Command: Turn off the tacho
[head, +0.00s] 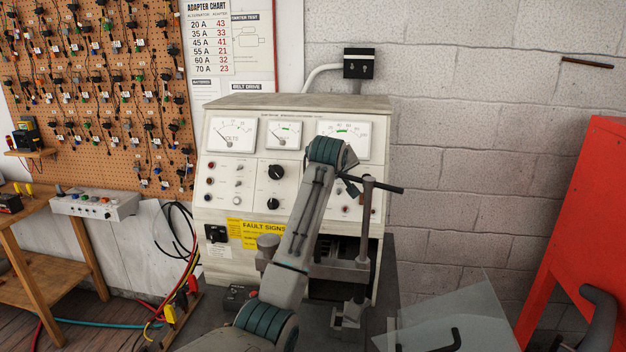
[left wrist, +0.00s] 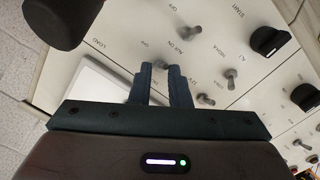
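The test bench (head: 300,102) has three gauges over a panel of knobs and switches. The right gauge (head: 352,150) has a green band and is partly covered by my arm; I cannot read its name. My left gripper (left wrist: 160,72) shows in the left wrist view close over the panel, its two dark fingers slightly apart with a narrow gap. I cannot read a tacho label. My right gripper is out of view.
A vertical post with a black cross handle (head: 388,188) stands before the panel's right side. A clear guard (head: 465,315) is at the lower right, near a red cabinet (head: 580,210). A small switch box (head: 95,205) and wooden bench are at left.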

